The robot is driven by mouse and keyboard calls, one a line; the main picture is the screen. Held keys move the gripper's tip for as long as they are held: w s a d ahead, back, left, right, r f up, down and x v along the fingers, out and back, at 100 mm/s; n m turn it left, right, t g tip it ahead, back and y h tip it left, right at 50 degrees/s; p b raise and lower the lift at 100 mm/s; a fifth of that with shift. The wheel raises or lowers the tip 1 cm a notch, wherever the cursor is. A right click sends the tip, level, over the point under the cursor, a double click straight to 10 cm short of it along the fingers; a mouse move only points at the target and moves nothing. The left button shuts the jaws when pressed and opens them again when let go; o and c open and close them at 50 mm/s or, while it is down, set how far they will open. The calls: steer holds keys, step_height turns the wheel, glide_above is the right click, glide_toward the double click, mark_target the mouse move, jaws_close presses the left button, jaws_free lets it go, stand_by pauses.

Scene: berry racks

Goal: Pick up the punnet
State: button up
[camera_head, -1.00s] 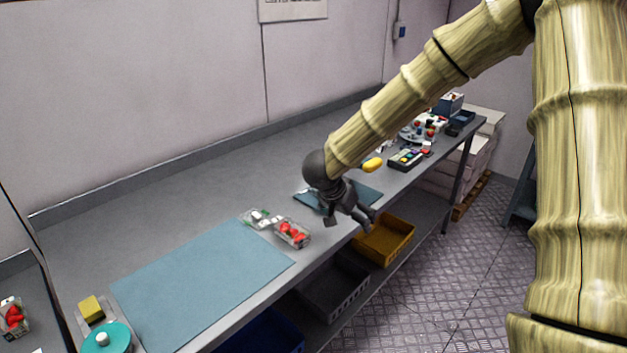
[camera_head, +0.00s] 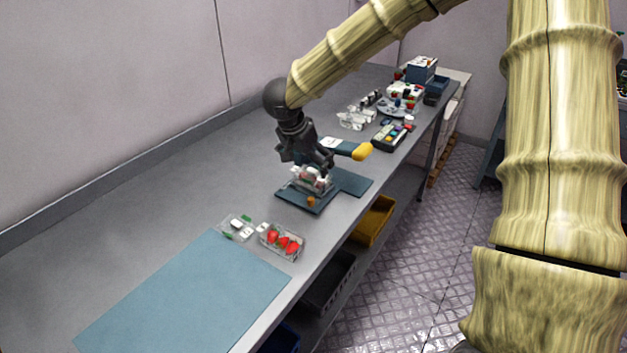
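A clear punnet of red strawberries (camera_head: 282,241) stands on the grey bench beside the far corner of the blue mat. A second clear punnet (camera_head: 312,179) with pale and reddish contents stands on a small dark blue pad or scale (camera_head: 303,199). My gripper (camera_head: 314,164) is over this second punnet, pointing down, and its fingers partly hide it. The fingers look spread, but I cannot tell whether they touch the punnet.
The blue mat (camera_head: 190,295) covers the near bench. A flat clear container (camera_head: 236,227) lies by the strawberries. A yellow-ended object (camera_head: 361,152), clear containers (camera_head: 356,117) and a colourful tray (camera_head: 391,135) stand farther back. A yellow crate (camera_head: 374,220) sits below the bench.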

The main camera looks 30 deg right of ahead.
mark_target(311, 170)
steer(key=w+f, duration=0.2)
steer(key=f, duration=0.1)
steer(key=shift+w+d+f, duration=0.25)
steer(key=shift+w+d, duration=0.05)
steer(key=shift+d, duration=0.05)
steer(key=shift+s+d+f, duration=0.1)
steer(key=shift+s+d, duration=0.1)
steer(key=x, duration=0.4)
steer(key=shift+d+p, duration=0.35)
steer(key=shift+s, duration=0.25)
steer(key=c, duration=0.8)
